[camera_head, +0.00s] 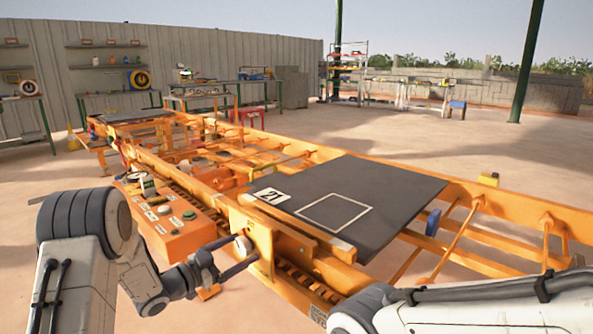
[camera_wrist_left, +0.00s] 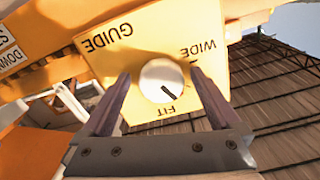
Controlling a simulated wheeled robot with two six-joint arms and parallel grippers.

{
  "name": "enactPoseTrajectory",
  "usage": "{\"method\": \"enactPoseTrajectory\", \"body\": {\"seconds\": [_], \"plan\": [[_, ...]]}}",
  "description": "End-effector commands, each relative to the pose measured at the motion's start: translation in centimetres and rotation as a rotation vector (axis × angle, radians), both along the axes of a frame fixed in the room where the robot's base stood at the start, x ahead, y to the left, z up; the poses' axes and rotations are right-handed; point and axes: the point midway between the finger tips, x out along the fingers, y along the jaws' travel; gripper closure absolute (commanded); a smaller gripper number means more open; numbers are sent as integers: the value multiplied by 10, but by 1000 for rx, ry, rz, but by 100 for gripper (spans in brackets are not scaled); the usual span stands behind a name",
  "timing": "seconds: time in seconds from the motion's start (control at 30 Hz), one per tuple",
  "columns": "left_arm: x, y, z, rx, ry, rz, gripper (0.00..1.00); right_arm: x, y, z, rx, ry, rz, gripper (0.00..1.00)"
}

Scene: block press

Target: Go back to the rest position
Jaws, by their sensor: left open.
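My left gripper (camera_head: 241,254) is open, at the side of the orange press frame near a white round knob (camera_head: 242,246). In the left wrist view, the knob (camera_wrist_left: 161,80) sits on a yellow plate (camera_wrist_left: 130,50) marked GUIDE, WIDE and FIT. Its dark pointer line points down toward the right, close to FIT. The left gripper's two fingers (camera_wrist_left: 161,100) are spread on either side of the knob in the picture, with gaps showing; their depth to it is unclear. My right arm comes in at the lower right, its gripper not shown.
The orange press frame (camera_head: 330,160) runs from the near right to the far left. A dark plate (camera_head: 400,190) with a white square outline lies across it. An orange button box (camera_head: 180,235) stands beside my left arm. Open floor (camera_head: 480,140) lies beyond.

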Motion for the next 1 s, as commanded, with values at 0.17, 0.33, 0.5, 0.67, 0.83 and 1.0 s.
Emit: {"method": "enactPoseTrajectory", "body": {"seconds": [0.17, 0.33, 0.5, 0.67, 0.83, 1.0], "plan": [[-2, 3, 3, -166, 163, 4, 4, 0, 0, 19, 1, -2, 0, 4], [-26, 29, 2, -177, 173, 10, 4, 0, 0, 24, 1, -2, 0, 4], [-50, 51, 2, -176, 173, 9, 4, 0, 0, 30, 1, -1, 0, 4], [-71, 71, 2, -176, 172, 9, 4, 0, 0, 35, 1, -1, 0, 4], [-68, 63, 20, -108, 195, 29, 4, 0, 0, 55, 1, -1, -2, 4], [-54, 47, 40, -9, 240, 83, 4, 0, 0, 76, 1, 0, -4, 4]]}}
